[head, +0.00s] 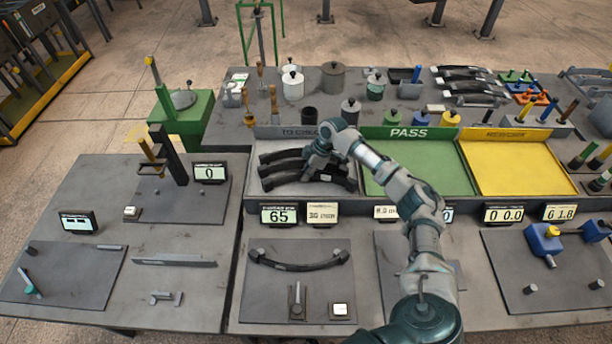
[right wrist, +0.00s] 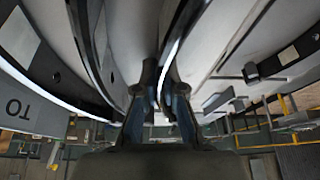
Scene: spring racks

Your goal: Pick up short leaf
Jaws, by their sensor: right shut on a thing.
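Several dark curved leaves lie in the grey left tray (head: 262,133), whose label is partly hidden by my arm. One leaf (head: 280,155) is at the back, another (head: 284,168) is in the middle, and a longer-looking one (head: 310,179) is at the front. My right gripper (head: 318,165) reaches down into this tray and hides part of the leaves. In the right wrist view, its fingers (right wrist: 166,90) are closed on the edge of a dark leaf (right wrist: 173,45), with other leaves close on both sides. I cannot tell which leaf is held. My left gripper is out of view.
A green PASS tray (head: 405,175) and a yellow tray (head: 520,168) stand empty to the right. Another curved leaf (head: 298,263) lies on the front mat. Displays (head: 279,214) line the tray fronts. Pots (head: 333,78) and weights crowd the back table.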

